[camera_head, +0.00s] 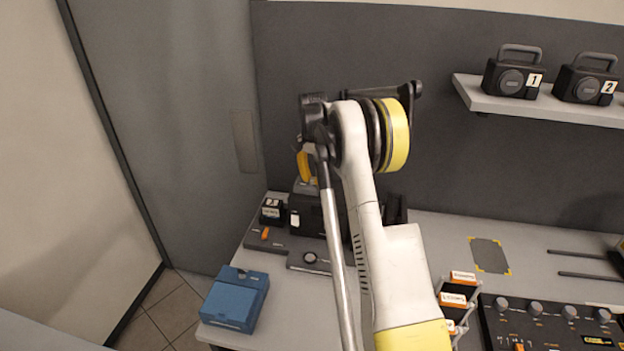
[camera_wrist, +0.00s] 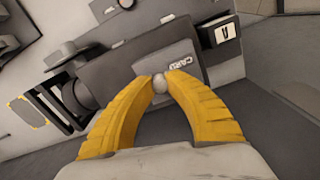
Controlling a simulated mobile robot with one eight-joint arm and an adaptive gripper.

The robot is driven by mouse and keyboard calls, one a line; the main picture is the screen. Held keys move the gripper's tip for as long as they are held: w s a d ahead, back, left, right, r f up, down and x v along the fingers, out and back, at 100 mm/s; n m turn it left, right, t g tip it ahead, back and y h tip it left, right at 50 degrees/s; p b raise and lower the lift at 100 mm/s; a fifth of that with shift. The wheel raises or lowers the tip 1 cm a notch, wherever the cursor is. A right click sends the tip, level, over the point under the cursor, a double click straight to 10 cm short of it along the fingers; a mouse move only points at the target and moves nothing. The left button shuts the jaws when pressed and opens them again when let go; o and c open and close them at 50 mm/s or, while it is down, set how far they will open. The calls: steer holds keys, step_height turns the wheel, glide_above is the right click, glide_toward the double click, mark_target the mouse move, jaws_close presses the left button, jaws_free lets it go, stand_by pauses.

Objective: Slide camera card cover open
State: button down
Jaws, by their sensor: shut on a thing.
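The camera (camera_wrist: 112,78) is a dark box, seen tilted in the wrist view. It also shows in the head view (camera_head: 309,214), partly behind my arm. The card cover (camera_wrist: 182,58) is a grey panel marked "CARD" on the camera, with a small pale round knob (camera_wrist: 160,86) at its edge. My gripper (camera_wrist: 160,79) has its two yellow fingertips shut on this knob, one on each side. In the head view my gripper (camera_head: 303,166) shows only as a bit of yellow above the camera, and the knob cannot be made out. I cannot tell how far the cover is open.
A blue box (camera_head: 235,299) sits at the table's left front. A small labelled block (camera_head: 271,211) stands left of the camera. Orange-labelled holders (camera_head: 457,298) and a control panel (camera_head: 550,325) stand to the right. A wall shelf (camera_head: 545,103) carries two numbered cases. The marked mat (camera_head: 490,255) is bare.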

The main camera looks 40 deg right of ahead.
steer(key=s+d, duration=0.2)
steer(key=s, duration=0.1)
steer(key=s+d+b, duration=0.1)
steer(key=s+d, duration=0.2)
steer(key=shift+s+d, duration=0.15)
steer(key=shift+d, duration=0.15)
steer(key=c, duration=1.3)
jaws_free()
steer(key=shift+r, duration=0.15)
step_height(320, 180, up, 12)
steer(key=shift+a, duration=0.1)
